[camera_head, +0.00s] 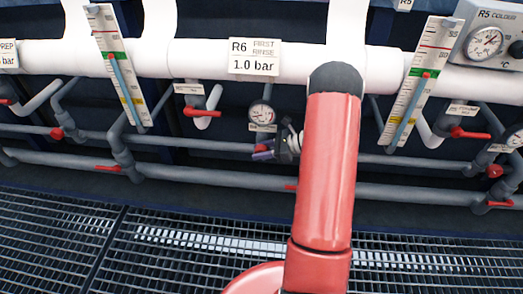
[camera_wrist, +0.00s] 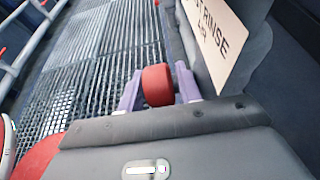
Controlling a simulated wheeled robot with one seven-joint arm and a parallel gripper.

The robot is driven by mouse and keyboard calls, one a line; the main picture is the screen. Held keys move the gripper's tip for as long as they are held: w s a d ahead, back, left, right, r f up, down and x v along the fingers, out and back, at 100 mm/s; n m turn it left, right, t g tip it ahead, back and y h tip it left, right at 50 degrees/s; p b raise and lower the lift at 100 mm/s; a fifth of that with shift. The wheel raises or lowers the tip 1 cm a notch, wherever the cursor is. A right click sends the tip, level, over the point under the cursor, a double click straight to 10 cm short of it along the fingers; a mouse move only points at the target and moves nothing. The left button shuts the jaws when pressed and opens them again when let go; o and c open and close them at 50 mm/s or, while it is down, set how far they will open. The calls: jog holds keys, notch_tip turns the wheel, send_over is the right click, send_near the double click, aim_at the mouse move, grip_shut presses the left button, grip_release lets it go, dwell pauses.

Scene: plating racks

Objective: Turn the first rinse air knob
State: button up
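The first rinse air knob (camera_wrist: 157,86) is a short red cylinder in the wrist view. A pale label plate (camera_wrist: 215,40) reading "RINSE" and, smaller, "AIR" stands beside it at the right. My gripper (camera_wrist: 158,88) has its two purple fingers on either side of the knob. Narrow gaps seem to show beside the knob, so the fingers look open around it; contact at the tips is unclear. In the head view my gripper (camera_head: 272,154) is small, at the knob below a gauge (camera_head: 262,113), and my red arm hides what lies to the right.
A white pipe with an "R6 FIRST RINSE 1.0 bar" sign (camera_head: 254,57) runs above. Grey pipes with red-handled valves (camera_head: 202,113) lie on both sides. Slanted level gauges (camera_head: 119,66) flank the spot. A metal grating (camera_head: 190,240) covers the floor.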

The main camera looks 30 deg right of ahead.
jog(key=c, duration=0.7)
jog(key=shift+f+b, duration=0.1)
jog(key=shift+b, duration=0.35)
jog(key=shift+d+f+t+y+b, duration=0.1)
jog(key=shift+f+t+y+b, duration=0.05)
jog(key=shift+t+y+b, duration=0.7)
jog(key=shift+s+r+t+y+b, duration=0.1)
jog(key=shift+r+t+y+b, duration=0.1)
jog(key=shift+t+y+b, duration=1.05)
jog(key=shift+r+g+y, duration=0.1)
jog(key=shift+g+y, duration=0.2)
jog(key=shift+y, duration=0.2)
jog(key=o, duration=0.7)
